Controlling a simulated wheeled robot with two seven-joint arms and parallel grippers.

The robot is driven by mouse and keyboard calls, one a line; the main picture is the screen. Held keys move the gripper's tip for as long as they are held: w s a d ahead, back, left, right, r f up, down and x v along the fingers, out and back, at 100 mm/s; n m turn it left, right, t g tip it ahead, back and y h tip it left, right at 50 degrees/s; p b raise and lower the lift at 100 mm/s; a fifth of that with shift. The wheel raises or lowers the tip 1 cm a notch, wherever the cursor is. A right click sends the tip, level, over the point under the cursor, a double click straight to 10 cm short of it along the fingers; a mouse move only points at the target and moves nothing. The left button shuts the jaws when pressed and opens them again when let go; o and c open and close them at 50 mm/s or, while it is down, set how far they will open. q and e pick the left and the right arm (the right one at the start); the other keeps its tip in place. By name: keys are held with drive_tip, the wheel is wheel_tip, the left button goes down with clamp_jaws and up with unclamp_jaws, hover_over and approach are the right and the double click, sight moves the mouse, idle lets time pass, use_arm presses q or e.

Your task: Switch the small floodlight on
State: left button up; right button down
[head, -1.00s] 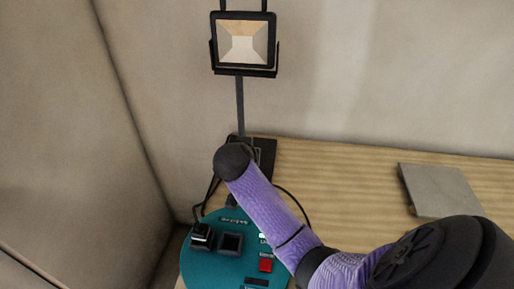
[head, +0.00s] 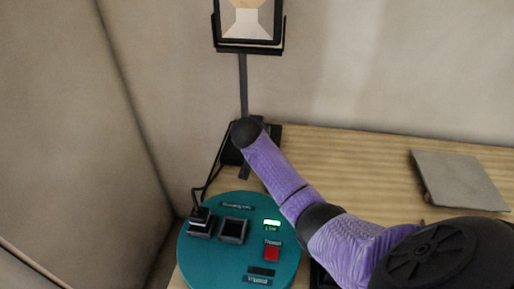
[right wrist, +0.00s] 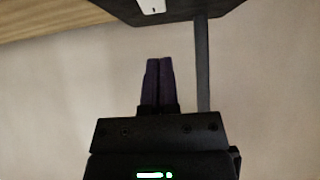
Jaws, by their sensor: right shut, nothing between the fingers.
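The small floodlight (head: 248,28) stands on a thin dark pole at the back, cut by the top edge of the head view. Its face looks pale, and I cannot tell whether it is lit. Its black base (head: 272,134) rests on the table, partly behind my purple right arm. In the right wrist view the dark base (right wrist: 182,10) is at the top, with a white switch-like part (right wrist: 151,5) on it, beside the pole (right wrist: 203,65). My right gripper (right wrist: 160,62) is shut and empty, its fingers pointing towards the base and apart from it. My left gripper is not in view.
A teal round power unit (head: 205,262) stands at the front, with a black plug (head: 200,216) in one socket, an empty socket (head: 233,231), a green lit indicator (head: 271,223) and a red button (head: 271,252). A grey tile (head: 460,181) lies on the wooden table (head: 360,155).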

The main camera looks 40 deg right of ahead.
wheel_tip(320, 180, down, 4)
drive_tip(key=shift+w+d+r+b, duration=0.1)
drive_tip(key=shift+b, duration=0.6)
drive_tip(key=shift+r, duration=0.1)
drive_tip(key=shift+p, duration=0.55)
drive_tip(key=shift+d+f, duration=0.1)
drive_tip(key=shift+f, duration=0.15)
drive_tip(key=shift+w+d+r+b, duration=0.15)
drive_tip(key=shift+w+d+b, duration=0.4)
drive_tip(key=shift+d+b, duration=0.1)
drive_tip(key=shift+r, duration=0.1)
